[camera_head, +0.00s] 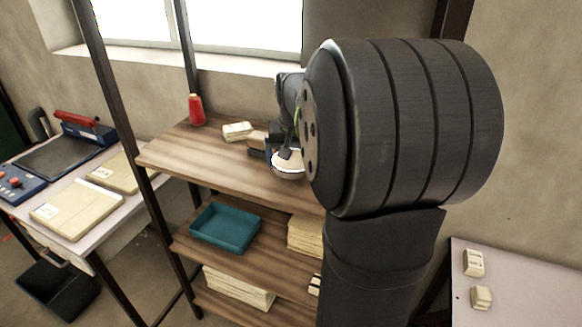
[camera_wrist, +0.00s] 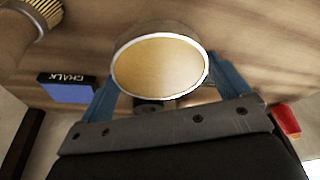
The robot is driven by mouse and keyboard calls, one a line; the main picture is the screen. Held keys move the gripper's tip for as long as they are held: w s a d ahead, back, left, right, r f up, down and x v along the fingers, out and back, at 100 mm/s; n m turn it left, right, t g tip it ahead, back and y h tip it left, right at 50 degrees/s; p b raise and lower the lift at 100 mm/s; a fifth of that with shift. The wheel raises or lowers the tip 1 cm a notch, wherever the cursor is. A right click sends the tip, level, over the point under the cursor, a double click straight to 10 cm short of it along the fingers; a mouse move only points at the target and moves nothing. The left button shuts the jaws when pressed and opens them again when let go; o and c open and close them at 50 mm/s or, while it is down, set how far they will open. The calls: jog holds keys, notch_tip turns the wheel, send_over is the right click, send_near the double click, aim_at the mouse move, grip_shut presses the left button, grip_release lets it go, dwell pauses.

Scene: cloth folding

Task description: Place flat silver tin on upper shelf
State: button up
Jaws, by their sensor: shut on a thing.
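A flat round tin with a silver rim and a gold-toned face (camera_wrist: 160,66) sits between the two blue fingers of my gripper (camera_wrist: 165,78) in the wrist view. The fingers are shut on its sides. In the head view the tin (camera_head: 288,171) shows as a pale round shape over the upper wooden shelf (camera_head: 190,150), beside my arm. My gripper (camera_head: 287,153) is mostly hidden there by my own arm. I cannot tell whether the tin touches the shelf board.
A blue chalk box (camera_wrist: 68,88) and a gold ribbed thing (camera_wrist: 40,14) show in the wrist view. A teal tray (camera_head: 225,229) is on the shelf below. The upper shelf's front left is clear.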

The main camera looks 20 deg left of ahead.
aim_at(293, 162)
jog(key=shift+f, duration=1.8)
jog(key=shift+f, duration=0.1)
jog(key=o, duration=0.9)
jog(key=shift+c, duration=0.2)
jog(key=v, duration=1.2)
